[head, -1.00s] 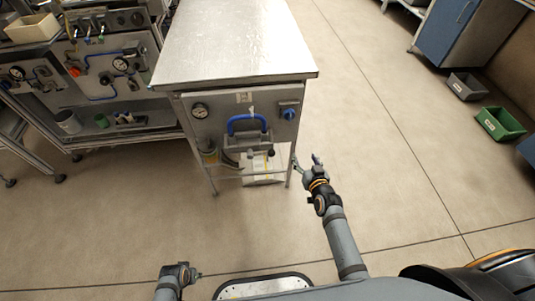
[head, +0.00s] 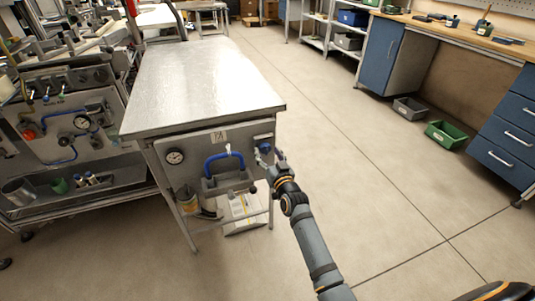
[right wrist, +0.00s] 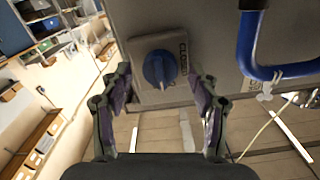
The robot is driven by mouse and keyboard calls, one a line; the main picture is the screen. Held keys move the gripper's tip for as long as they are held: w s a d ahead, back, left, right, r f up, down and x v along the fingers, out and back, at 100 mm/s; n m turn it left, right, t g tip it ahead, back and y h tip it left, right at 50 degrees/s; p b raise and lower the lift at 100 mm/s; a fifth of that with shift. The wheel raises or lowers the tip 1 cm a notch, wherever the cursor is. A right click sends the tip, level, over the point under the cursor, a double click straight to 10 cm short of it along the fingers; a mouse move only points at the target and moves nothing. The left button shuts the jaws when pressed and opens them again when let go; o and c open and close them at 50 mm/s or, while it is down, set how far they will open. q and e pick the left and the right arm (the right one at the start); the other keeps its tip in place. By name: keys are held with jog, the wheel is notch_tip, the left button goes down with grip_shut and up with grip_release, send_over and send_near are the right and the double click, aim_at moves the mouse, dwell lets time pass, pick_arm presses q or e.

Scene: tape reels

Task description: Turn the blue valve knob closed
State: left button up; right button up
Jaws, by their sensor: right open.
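The blue valve knob (right wrist: 160,69) sits on a grey plate marked CLOSED on the front panel of a metal-topped bench, in the right wrist view. In the head view the knob (head: 264,149) is at the panel's right side, partly hidden by my gripper. My right gripper (head: 267,158) is open in front of the knob. In the right wrist view the fingers of this gripper (right wrist: 160,95) stand apart on the left and right, with the knob between and just beyond them. I cannot make out contact. My left gripper is not in view.
A blue curved pipe (head: 224,155) and a pressure gauge (head: 175,157) are on the same panel, left of the knob. The bench top (head: 200,85) is bare. A green bin (head: 446,134) and a grey bin (head: 409,107) stand on the floor at right. Open floor lies between.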

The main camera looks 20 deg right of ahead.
jog(key=shift+w, duration=0.35)
jog(key=c, duration=1.2)
